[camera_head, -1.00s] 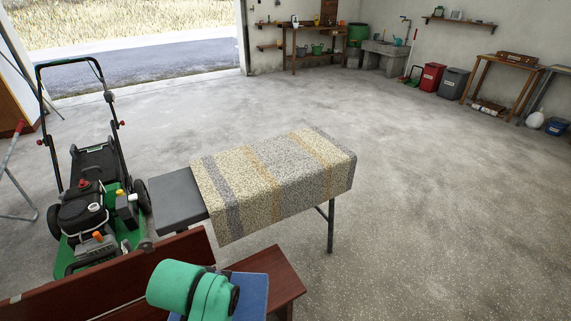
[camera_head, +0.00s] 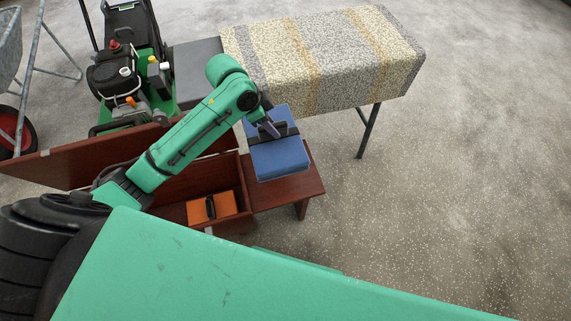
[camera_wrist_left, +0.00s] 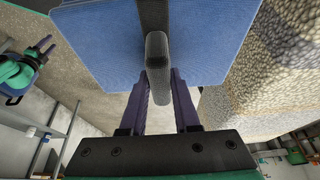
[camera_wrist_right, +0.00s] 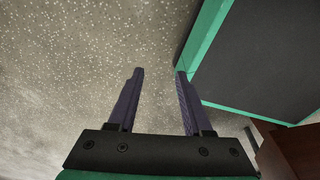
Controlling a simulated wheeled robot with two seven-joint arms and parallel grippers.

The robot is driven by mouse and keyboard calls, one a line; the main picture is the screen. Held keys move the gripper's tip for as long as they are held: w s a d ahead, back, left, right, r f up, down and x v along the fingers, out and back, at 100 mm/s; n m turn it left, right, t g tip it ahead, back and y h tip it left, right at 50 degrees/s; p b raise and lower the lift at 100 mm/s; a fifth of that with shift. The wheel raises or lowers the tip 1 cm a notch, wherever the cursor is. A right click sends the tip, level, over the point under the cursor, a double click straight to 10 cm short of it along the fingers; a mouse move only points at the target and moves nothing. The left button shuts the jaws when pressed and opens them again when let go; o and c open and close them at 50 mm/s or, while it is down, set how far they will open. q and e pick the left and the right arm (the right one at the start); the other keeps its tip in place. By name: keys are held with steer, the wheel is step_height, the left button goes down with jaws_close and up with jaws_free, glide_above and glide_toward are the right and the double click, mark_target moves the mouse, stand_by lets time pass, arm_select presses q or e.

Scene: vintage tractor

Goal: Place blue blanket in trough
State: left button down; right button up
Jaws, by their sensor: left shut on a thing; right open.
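The blue blanket (camera_head: 277,158) is a flat folded bundle with a dark strap and handle, at the right end of a reddish wooden bench in the head view. My left gripper (camera_head: 270,130) is shut on its dark handle. In the left wrist view the blanket (camera_wrist_left: 95,45) fills the top, with the handle between the fingers (camera_wrist_left: 158,82). I cannot tell whether the blanket touches the bench. My right gripper (camera_wrist_right: 159,73) is open and empty above the speckled floor. No trough is clearly visible now; an earlier head view shows a grey basin at the back wall.
The wooden bench (camera_head: 290,190) has an open compartment holding an orange item (camera_head: 212,207). A table draped with a striped cloth (camera_head: 330,60) stands just behind. A green mower (camera_head: 125,75) and a grey barrow (camera_head: 10,45) stand left. The floor at right is clear.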

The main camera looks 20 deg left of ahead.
mark_target(273, 145)
arm_select(q)
steer(key=f, duration=0.5)
steer(key=f+b, duration=0.1)
steer(key=f, duration=0.1)
steer(key=shift+s+f, duration=0.4)
step_height(273, 145, down, 11)
steer(key=shift+w+f+b, duration=0.15)
steer(key=shift+f+b, duration=0.05)
steer(key=shift+b, duration=0.85)
arm_select(e)
steer(key=f, duration=0.1)
steer(key=s+f, duration=0.1)
steer(key=f, duration=0.1)
steer(key=shift+s+d+f, duration=0.1)
arm_select(q)
steer(key=c, duration=0.6)
jaws_free()
steer(key=shift+f, duration=0.1)
steer(key=shift+c, duration=0.2)
